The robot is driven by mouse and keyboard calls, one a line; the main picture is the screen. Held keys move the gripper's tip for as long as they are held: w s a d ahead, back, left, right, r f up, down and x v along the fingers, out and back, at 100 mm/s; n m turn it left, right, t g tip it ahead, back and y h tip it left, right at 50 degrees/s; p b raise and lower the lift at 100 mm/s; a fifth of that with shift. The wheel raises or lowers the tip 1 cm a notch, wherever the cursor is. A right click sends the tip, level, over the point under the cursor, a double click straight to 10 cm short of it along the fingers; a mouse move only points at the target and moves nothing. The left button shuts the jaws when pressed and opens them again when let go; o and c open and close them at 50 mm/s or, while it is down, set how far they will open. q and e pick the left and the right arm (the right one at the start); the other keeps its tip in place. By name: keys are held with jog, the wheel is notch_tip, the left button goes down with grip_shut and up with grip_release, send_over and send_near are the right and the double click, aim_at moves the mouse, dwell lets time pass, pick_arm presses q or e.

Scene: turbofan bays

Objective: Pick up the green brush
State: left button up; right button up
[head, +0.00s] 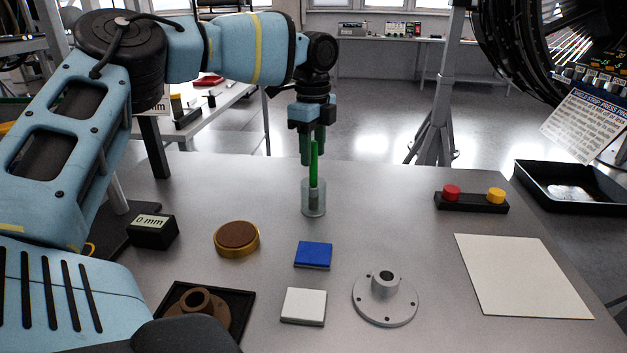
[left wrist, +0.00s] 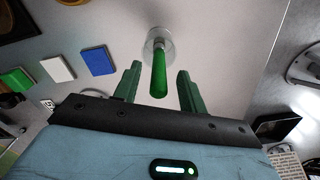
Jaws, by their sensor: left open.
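The green brush (head: 314,163) stands upright in a clear glass cup (head: 307,207) near the back middle of the table. In the left wrist view the brush handle (left wrist: 159,78) points toward the camera, with the cup (left wrist: 152,42) behind it. My left gripper (head: 312,150) is above the cup, pointing down, with a finger beside the handle. In the left wrist view its two green fingers (left wrist: 156,78) are apart, one on each side of the handle, with gaps showing. My right gripper is not in view.
Nearer on the table lie a blue block (head: 313,254), a white block (head: 303,306), a grey flange (head: 385,299) and a brown-topped round piece (head: 237,238). A button box (head: 471,202) and a white sheet (head: 520,277) are at the right. The table around the cup is clear.

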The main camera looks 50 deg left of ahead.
aim_at(313, 186)
pick_arm(q)
jog(key=shift+f, duration=1.55)
grip_shut()
jog(key=shift+r, duration=0.1)
